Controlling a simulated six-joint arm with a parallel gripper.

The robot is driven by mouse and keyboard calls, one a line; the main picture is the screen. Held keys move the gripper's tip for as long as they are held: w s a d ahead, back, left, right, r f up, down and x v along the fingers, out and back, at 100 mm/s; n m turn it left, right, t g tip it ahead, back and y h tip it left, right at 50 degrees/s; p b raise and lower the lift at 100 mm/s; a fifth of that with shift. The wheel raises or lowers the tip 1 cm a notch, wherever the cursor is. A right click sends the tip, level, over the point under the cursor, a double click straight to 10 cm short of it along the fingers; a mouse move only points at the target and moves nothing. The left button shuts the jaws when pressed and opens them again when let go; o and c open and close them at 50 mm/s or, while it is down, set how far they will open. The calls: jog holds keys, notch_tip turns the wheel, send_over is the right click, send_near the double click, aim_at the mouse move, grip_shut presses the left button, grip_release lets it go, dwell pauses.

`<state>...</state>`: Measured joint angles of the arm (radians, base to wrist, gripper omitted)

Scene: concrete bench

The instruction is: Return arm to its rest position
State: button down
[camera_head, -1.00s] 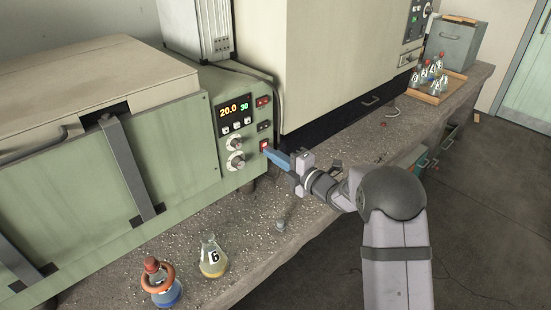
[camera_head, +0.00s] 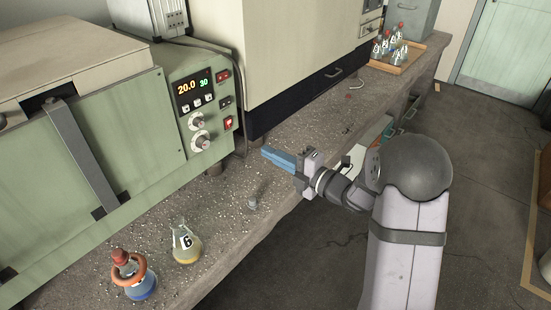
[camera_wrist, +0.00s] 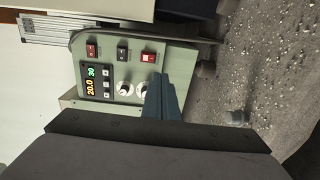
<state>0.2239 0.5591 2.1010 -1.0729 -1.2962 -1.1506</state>
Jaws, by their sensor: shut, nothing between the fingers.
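My gripper (camera_head: 268,153) has blue fingers, shut and empty. In the head view it hangs over the bench, to the right of the green machine's control panel and apart from it. In the wrist view its fingers (camera_wrist: 160,82) point toward the panel (camera_wrist: 125,75), overlapping the knobs in the picture. The panel carries a display (camera_head: 195,87) reading 20.0 and 30, two knobs and several red or dark switches. The lowest red switch (camera_head: 228,123) appears lit; it also shows in the wrist view (camera_wrist: 148,57).
A flask marked 6 (camera_head: 186,243) and a red-capped bottle with an orange ring (camera_head: 133,276) stand at the front left. A small grey object (camera_head: 252,203) stands on the bench (camera_head: 225,228). A tray (camera_head: 412,62) of flasks sits at the far end. Floor right is open.

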jog(key=shift+s+d+f, duration=0.1)
jog(key=shift+s+d, duration=0.35)
dwell(0.3)
